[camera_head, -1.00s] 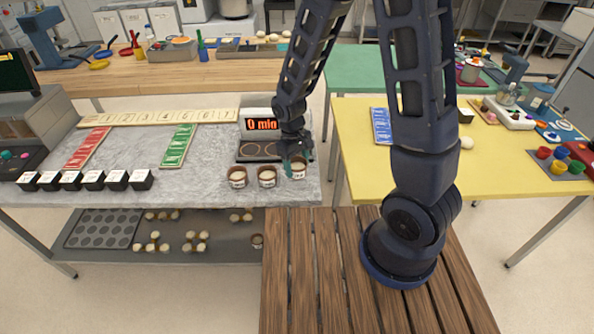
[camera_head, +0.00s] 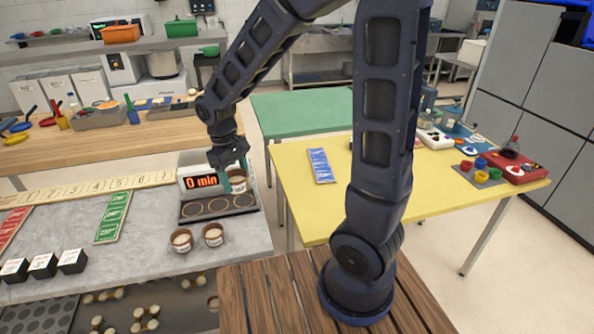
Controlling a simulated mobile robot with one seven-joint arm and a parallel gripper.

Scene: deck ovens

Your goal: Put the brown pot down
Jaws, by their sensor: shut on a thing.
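My gripper (camera_head: 235,178) is shut on a brown pot (camera_head: 238,186) with a pale top and a white label. The pot looks upright, just behind the right end of a dark tray (camera_head: 218,216) with several ring marks. Whether it touches the tray or hangs above it, I cannot tell. The fingers hide part of the pot. Two similar brown pots (camera_head: 181,241) and (camera_head: 213,236) stand on the grey counter in front of the tray.
A display reading "0 min" (camera_head: 201,181) stands close left of my gripper. Green (camera_head: 113,217) and red cards and black boxes (camera_head: 43,266) lie on the grey counter at left. A yellow table (camera_head: 300,205) stands to the right, across a gap.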

